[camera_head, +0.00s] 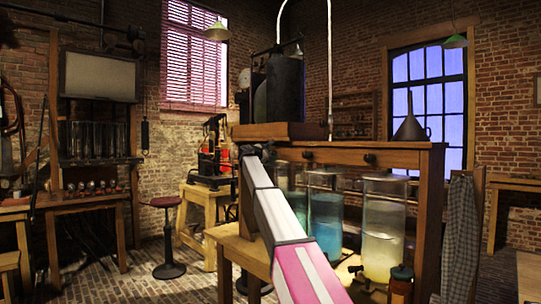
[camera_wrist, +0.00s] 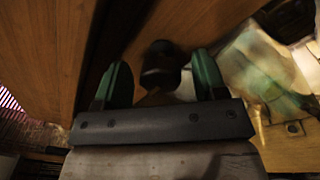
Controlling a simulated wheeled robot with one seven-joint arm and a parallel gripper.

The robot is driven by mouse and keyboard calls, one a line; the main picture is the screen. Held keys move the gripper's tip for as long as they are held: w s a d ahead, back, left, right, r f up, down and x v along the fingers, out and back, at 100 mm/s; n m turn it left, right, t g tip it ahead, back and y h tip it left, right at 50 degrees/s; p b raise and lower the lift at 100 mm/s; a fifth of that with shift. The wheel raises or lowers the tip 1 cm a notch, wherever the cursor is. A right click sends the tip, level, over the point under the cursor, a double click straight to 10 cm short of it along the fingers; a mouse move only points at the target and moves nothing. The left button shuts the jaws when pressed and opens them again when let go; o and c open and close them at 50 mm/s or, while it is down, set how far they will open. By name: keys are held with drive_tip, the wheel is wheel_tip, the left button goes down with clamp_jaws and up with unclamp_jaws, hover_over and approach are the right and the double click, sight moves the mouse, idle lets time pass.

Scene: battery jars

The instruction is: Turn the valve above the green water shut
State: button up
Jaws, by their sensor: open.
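In the wrist view a dark round valve knob (camera_wrist: 160,62) sticks out from a brown wooden face. My gripper (camera_wrist: 162,82) is open, with one green finger on each side of the knob; I cannot tell whether they touch it. In the head view my arm slants up to the wooden valve beam (camera_head: 335,156) and hides my gripper and the knob there. Below the beam, a glass jar with greenish water (camera_head: 297,200) is mostly covered by my arm. It seems to be the pale green blurred jar on the right of the wrist view (camera_wrist: 262,65).
Two other dark knobs, a left one (camera_head: 307,155) and a right one (camera_head: 370,158), sit on the beam. Below them stand a jar of blue water (camera_head: 326,225) and a jar of yellowish water (camera_head: 383,245). A funnel (camera_head: 410,127) stands on top. A stool (camera_head: 170,235) is left.

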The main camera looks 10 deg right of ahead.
drive_tip(key=shift+w+d, duration=0.25)
drive_tip(key=shift+d, duration=0.05)
drive_tip(key=shift+c, duration=0.3)
drive_tip(key=c, duration=0.9)
drive_tip(key=shift+o, duration=0.2)
